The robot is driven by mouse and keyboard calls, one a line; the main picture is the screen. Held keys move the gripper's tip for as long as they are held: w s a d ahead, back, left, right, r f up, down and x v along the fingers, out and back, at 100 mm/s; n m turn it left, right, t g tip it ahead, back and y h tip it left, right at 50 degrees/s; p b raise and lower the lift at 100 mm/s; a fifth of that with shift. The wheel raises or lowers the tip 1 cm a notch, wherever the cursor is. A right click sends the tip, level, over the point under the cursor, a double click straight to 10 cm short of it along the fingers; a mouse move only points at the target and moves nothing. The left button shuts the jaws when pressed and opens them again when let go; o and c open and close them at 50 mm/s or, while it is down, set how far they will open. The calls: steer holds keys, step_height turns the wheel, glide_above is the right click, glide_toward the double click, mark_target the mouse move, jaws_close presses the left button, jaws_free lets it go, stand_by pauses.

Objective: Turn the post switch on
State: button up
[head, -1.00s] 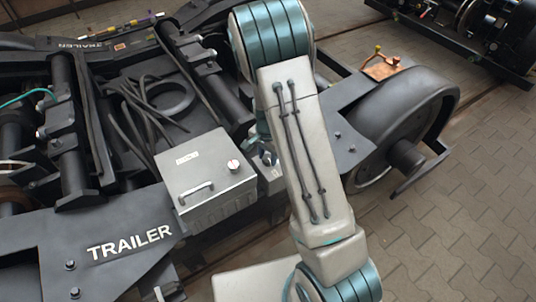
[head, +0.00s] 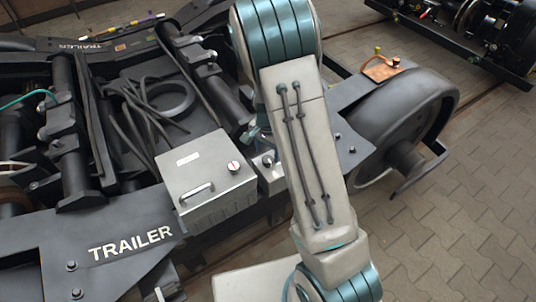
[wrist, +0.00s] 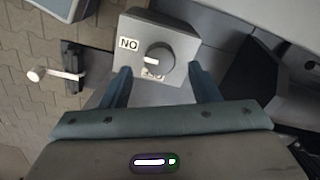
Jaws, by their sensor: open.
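The post switch is a small grey box (wrist: 178,38) with a round dark knob (wrist: 160,57), near the top middle of the wrist view. The knob's white mark points left in that view. A label reading as an upside-down "ON" is at its upper left; a second label below the knob is partly covered. My gripper (wrist: 161,72) is open, with one teal finger on each side below the knob; contact cannot be told. In the head view the small switch box (head: 272,177) shows just left of my arm, partly hidden by it.
A larger grey box (head: 209,178) with a handle and a red-and-white dial stands left of the switch. Dark bogie frames, cables and a wheel (head: 407,125) surround it. A copper-coloured piece (head: 381,68) lies on the frame.

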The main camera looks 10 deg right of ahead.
mark_target(268, 159)
step_height(268, 159, up, 10)
steer(key=p, duration=0.1)
steer(key=shift+r, duration=0.25)
steer(key=s+r+n+t+p, duration=0.2)
steer(key=s+r+n+p, duration=0.7)
steer(key=s+r, duration=1.1)
step_height(268, 159, up, 4)
steer(key=shift+s+f+n+t+p, duration=0.2)
steer(key=shift+s+n+t+p, duration=0.2)
steer(key=shift+p, duration=0.4)
steer(key=c, duration=0.3)
steer(key=shift+c, duration=0.5)
